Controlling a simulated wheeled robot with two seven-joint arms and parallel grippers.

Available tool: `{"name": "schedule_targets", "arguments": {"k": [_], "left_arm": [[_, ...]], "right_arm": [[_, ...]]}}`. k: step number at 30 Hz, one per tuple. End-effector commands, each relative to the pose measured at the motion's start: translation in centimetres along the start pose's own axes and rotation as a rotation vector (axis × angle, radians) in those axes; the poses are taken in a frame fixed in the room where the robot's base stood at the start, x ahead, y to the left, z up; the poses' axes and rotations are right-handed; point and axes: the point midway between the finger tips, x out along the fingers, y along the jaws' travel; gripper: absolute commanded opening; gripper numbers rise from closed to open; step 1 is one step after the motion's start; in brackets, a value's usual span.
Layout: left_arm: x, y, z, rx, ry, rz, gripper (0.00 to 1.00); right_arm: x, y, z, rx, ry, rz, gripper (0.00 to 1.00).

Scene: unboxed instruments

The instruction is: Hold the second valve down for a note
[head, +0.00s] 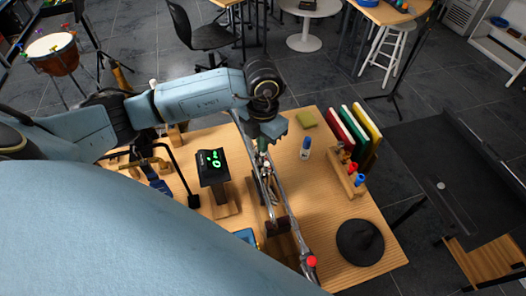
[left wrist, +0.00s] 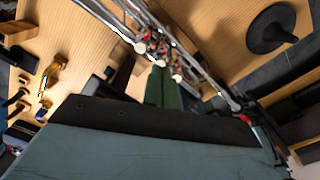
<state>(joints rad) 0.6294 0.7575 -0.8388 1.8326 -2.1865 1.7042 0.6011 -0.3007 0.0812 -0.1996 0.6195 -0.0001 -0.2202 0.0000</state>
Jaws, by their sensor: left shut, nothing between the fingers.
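A silver trumpet (head: 280,195) lies in a stand on the wooden table, its long tubes running toward the front of the table. In the left wrist view its valves show as a row of round caps, with the middle valve (left wrist: 160,62) between two others. My left gripper (head: 263,148) reaches down over the valve section from above. In the left wrist view its green fingers (left wrist: 158,80) are together, with their tips close by the middle cap. I cannot tell whether they touch it or whether the valve is down. My right gripper is in neither view.
A black display (head: 212,163) with green marks stands left of the trumpet. A small bottle (head: 305,147), a wooden rack (head: 346,175), upright books (head: 357,132) and a black round-based object (head: 360,242) are to its right. Some bare table lies between them.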

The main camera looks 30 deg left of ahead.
Motion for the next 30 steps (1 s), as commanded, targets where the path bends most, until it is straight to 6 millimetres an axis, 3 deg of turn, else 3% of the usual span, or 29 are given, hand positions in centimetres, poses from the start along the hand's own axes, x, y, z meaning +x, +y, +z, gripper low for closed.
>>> {"name": "schedule_targets", "arguments": {"k": [30], "left_arm": [[2.5,0.0,0.0,0.000,0.000,0.000,0.00]], "right_arm": [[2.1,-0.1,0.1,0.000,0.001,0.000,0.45]]}}
